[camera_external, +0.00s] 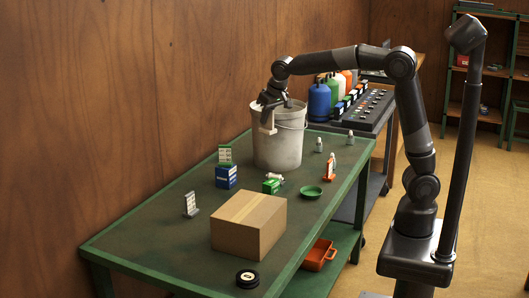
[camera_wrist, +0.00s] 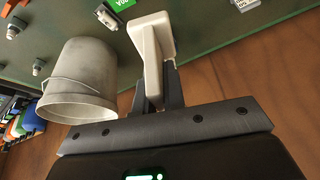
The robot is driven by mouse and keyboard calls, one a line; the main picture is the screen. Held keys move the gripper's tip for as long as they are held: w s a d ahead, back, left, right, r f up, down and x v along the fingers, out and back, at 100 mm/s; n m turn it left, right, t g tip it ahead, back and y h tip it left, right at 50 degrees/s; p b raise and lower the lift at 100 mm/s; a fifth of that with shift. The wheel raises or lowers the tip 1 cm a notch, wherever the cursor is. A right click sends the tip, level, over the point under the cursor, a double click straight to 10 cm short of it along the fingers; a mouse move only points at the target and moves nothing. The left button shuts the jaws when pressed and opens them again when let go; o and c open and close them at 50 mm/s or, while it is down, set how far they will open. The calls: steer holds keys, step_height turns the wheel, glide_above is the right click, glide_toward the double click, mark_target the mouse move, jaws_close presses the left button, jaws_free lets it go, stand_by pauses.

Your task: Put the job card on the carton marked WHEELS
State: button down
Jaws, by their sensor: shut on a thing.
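A large brown carton (camera_external: 248,224) stands at the front. I cannot read WHEELS on any carton.
A pale bucket (camera_external: 277,145) stands close to my gripper, also in the wrist view (camera_wrist: 82,85).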

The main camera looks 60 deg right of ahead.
steer(key=s+a+n+y, duration=0.1)
steer(key=s+a+n, duration=0.4)
steer(key=a, duration=1)
steer(key=m, duration=0.1)
glide_above(248, 206)
step_height(248, 206, down, 12)
steer(key=f, duration=0.1)
steer(key=shift+a+f, duration=0.15)
steer(key=shift+f, duration=1.65)
steer(key=shift+f, duration=0.2)
steer(key=c, duration=1.5)
jaws_free()
steer(key=shift+r, duration=0.1)
